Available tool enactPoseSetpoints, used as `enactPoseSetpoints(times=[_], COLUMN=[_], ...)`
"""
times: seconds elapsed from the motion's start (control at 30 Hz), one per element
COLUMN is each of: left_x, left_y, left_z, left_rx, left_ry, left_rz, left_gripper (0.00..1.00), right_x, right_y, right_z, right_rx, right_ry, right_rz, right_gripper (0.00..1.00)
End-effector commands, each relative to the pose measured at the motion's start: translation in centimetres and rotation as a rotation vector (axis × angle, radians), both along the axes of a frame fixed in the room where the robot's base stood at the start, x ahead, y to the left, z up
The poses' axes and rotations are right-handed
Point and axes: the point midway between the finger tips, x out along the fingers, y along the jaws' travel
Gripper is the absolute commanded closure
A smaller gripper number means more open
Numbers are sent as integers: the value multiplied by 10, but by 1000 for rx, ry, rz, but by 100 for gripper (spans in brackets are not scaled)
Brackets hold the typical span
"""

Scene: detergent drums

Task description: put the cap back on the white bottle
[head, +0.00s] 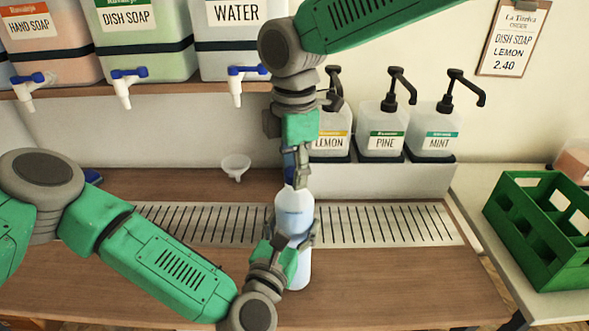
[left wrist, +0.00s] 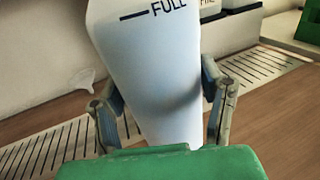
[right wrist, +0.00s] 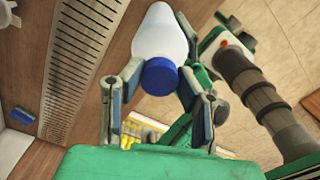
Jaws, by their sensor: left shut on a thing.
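The white bottle (head: 294,212) stands on the wooden counter in front of the metal grate. My left gripper (head: 290,240) is shut around its lower body; the left wrist view shows both fingers beside the white bottle (left wrist: 160,80) with its "FULL" mark. The blue cap (right wrist: 158,75) is at the bottle's top, between the fingers of my right gripper (right wrist: 158,88). In the head view, my right gripper (head: 296,178) points down over the neck and partly hides the cap (head: 289,165). I cannot tell whether its fingers press on the cap, or whether the cap is seated.
A white funnel (head: 236,166) is behind the grate (head: 380,224), and a blue object (head: 92,177) lies further left. Pump bottles (head: 380,130) stand on a raised ledge at the back. A green crate (head: 545,225) is at right. The counter's front right is clear.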

Motion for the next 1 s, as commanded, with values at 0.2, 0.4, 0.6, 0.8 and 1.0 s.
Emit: enactPoseSetpoints(times=[0.2, 0.4, 0.6, 0.8, 1.0], left_x=[0, 0, 0, 0, 0], left_y=[1, 1, 1, 0, 0], left_z=[-1, -1, -1, -1, -1], left_rx=[2, 2, 2, 3, 3], left_ry=[0, 0, 0, 0, 0], left_rz=[2, 2, 1, 1, 0], left_gripper=[100, 100, 100, 100, 100], right_x=[0, 0, 0, 0, 0], right_y=[0, 1, 1, 2, 2], right_z=[0, 0, 0, 0, 0], right_rx=[-2, -7, -5, -3, -2], right_ry=[-2, -7, -6, -4, -3], right_rz=[-53, -458, -801, -865, -862], right_gripper=[100, 100, 100, 100, 58])
